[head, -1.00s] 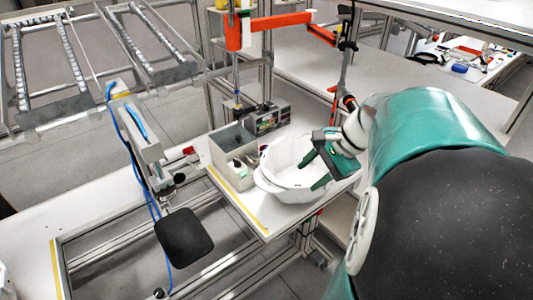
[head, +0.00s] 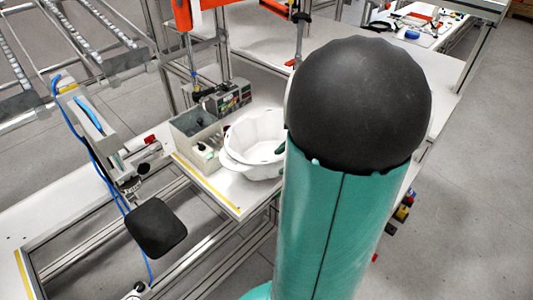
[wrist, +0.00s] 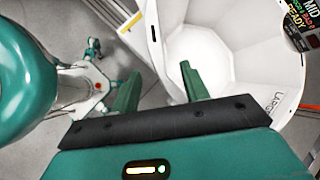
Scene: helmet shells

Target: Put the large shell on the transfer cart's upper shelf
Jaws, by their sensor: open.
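The large shell (head: 252,138) is a white, bowl-like helmet shell on the white bench, open side up. Its right side is hidden behind my arm in the head view. The wrist view shows its hollow inside (wrist: 228,40) and the letters "LARG" on its wall. My gripper (wrist: 160,88) is open and empty. Its right finger overlaps the shell's inside and its left finger lies outside the rim, so the wall shows between them. I cannot tell how deep the fingers are or whether they touch. In the head view only a dark green fingertip shows. I cannot identify the transfer cart.
A grey bin (head: 196,135) with small items stands left of the shell, beside a device with a labelled panel (head: 228,97). A yellow strip (head: 205,180) runs along the bench's left edge. A black pad (head: 156,228) stands front left. Open floor lies at the right.

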